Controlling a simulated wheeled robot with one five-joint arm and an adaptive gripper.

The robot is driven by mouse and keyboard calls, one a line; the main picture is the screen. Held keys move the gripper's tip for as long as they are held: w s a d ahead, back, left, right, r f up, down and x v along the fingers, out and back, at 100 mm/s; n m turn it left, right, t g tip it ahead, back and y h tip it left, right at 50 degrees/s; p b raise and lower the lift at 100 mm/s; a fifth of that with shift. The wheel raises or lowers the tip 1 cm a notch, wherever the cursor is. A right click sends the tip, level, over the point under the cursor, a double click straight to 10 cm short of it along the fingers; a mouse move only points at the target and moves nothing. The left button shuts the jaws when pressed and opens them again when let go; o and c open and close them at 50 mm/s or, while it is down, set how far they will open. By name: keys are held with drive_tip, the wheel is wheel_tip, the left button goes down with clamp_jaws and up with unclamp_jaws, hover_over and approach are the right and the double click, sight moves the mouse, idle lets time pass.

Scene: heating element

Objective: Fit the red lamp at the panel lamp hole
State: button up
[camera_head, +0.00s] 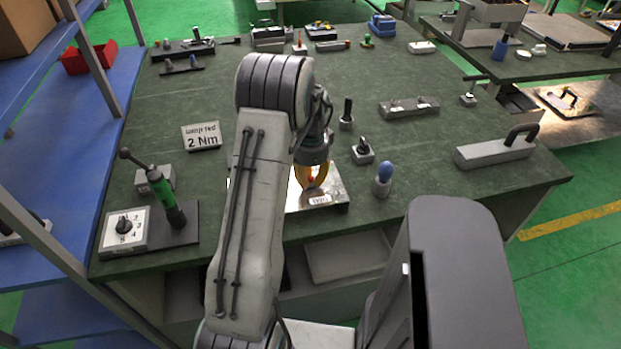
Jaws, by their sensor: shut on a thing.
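My gripper (311,177) with yellow fingers points down, just above or at the metal panel (336,187) near the table's front edge. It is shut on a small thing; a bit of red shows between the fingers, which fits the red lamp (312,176). The fingers hide most of the lamp. The panel carries a white label at its front. The lamp hole is hidden behind the fingers and my arm, so I cannot tell whether the lamp touches it or sits in it.
The green table (240,100) holds a "2 Nm" sign (202,136), a green-handled tool (168,200) at left, a black knob block (363,151), a blue-topped piece (384,176) and a grey block with a handle (497,151) at right. A blue shelf stands left.

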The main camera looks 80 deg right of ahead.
sight(311, 177)
drive_tip(key=shift+f, duration=0.25)
drive_tip(key=o, duration=0.8)
wheel_tip(311, 177, up, 12)
drive_tip(key=shift+r, duration=0.1)
idle(0.3)
idle(0.7)
